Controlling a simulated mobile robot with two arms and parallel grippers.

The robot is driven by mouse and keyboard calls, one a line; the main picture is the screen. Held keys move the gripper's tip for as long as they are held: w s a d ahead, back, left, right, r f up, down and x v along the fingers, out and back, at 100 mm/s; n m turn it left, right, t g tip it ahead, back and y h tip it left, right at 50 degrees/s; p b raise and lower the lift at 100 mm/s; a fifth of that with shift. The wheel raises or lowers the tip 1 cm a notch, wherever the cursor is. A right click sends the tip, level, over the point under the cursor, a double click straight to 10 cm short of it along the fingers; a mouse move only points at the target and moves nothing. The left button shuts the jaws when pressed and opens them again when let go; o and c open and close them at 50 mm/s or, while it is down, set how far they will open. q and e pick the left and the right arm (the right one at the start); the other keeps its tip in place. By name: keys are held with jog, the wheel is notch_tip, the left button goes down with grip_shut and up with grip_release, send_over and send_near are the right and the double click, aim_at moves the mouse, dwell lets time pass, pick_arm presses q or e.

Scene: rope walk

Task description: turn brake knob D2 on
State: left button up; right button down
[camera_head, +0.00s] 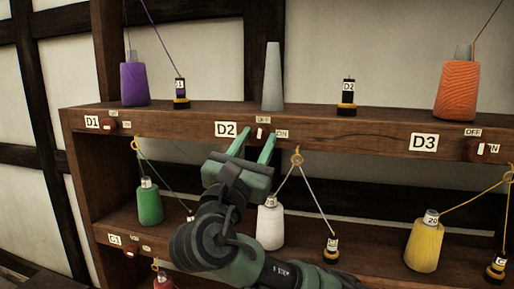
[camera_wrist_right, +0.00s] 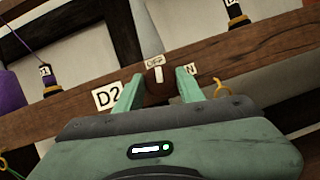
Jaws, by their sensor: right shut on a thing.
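Brake knob D2 (camera_wrist_right: 157,88) is a dark brown round knob on the front of the upper shelf board. Its white pointer mark points up toward the OFF label (camera_wrist_right: 154,63). The ON label (camera_wrist_right: 190,69), partly covered by a finger, is to its right. The D2 plate (camera_head: 225,129) is to its left. My right gripper (camera_head: 257,140) has its two green fingers on either side of the knob, shut on it; the wrist view also shows the gripper (camera_wrist_right: 157,88). In the head view the fingers hide most of the knob. My left gripper is in neither view.
On the top shelf stand a purple cone (camera_head: 134,84), a bare grey cone (camera_head: 273,78) and an orange cone (camera_head: 456,91). Below are green (camera_head: 150,205), white (camera_head: 270,228) and yellow (camera_head: 421,246) spools. Threads run through a ring (camera_head: 297,158) right of my gripper.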

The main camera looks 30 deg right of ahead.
jog(key=m+g+b, duration=0.1)
jog(key=m, duration=0.2)
jog(key=m+g+h+b, duration=0.1)
jog(key=m+g+b, duration=0.1)
jog(key=m, duration=0.1)
jog(key=shift+w+a+f, duration=0.15)
jog(key=m+g+b, duration=0.1)
jog(key=m+g, duration=0.1)
jog(key=m, duration=0.3)
jog(key=shift+b, duration=0.4)
jog(key=m, duration=0.1)
jog(key=m+g, duration=0.1)
jog(key=m+b, duration=0.1)
jog(key=m, duration=0.1)
jog(key=shift+r+g+y, duration=0.25)
jog(key=shift+g+y, duration=0.05)
jog(key=shift+g, duration=0.1)
jog(key=shift+r+m+g+y, duration=0.1)
jog(key=shift+m+g+y, duration=0.2)
jog(key=shift+m, duration=0.75)
jog(key=shift+r+m+g+y, duration=0.1)
jog(key=shift+m+y, duration=0.3)
jog(key=shift+m, duration=0.65)
jog(key=shift+f, duration=0.1)
jog(key=c, duration=0.9)
grip_release()
